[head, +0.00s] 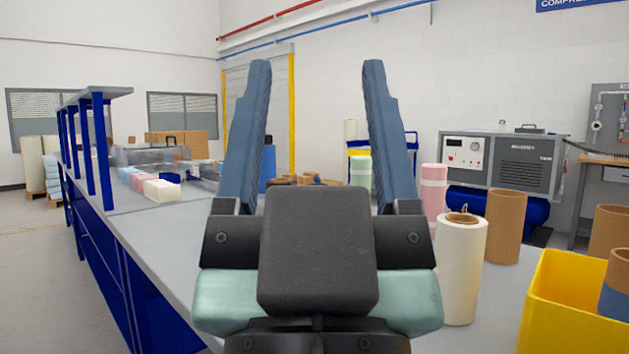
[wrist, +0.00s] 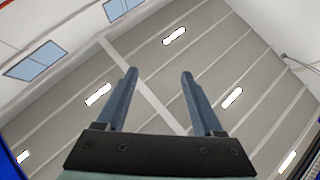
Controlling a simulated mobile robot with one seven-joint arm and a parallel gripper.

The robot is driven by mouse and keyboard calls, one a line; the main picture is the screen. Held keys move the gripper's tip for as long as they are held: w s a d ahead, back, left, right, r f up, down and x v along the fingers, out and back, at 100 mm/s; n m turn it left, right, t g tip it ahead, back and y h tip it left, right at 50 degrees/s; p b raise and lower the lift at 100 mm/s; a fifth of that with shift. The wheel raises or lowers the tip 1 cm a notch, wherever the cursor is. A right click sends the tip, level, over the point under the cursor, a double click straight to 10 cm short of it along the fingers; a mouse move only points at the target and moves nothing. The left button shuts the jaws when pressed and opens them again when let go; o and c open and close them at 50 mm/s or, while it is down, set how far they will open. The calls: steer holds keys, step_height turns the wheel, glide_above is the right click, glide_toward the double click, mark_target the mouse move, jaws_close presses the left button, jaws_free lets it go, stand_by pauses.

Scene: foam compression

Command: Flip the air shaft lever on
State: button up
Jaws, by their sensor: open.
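My gripper (head: 317,63) is open and empty, close in front of the head camera, with its two blue fingers pointing up. In the wrist view the gripper (wrist: 159,72) is seen against the ceiling, with nothing between its fingers. I cannot make out an air shaft lever in either view. A grey panel (head: 607,100) with a gauge and pipe fittings stands at the far right; its fittings are too small to tell apart. A grey compressor unit (head: 520,164) with a white control face sits left of the panel. My gripper hides the middle of the scene.
A long grey table (head: 150,222) runs away from me, with foam blocks (head: 161,190) at its left. A white roll (head: 460,270), a brown tube (head: 505,225) and a yellow bin (head: 570,315) stand at the right. Open floor (head: 40,270) lies to the left.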

step_height(320, 180, up, 11)
steer(key=p, duration=1.1)
steer(key=shift+r, duration=0.2)
jaws_close()
step_height(320, 180, up, 38)
steer(key=p, duration=3.7)
steer(key=shift+p, duration=0.35)
steer(key=shift+d+f, duration=0.1)
steer(key=shift+f, duration=0.05)
steer(key=shift+w, duration=0.15)
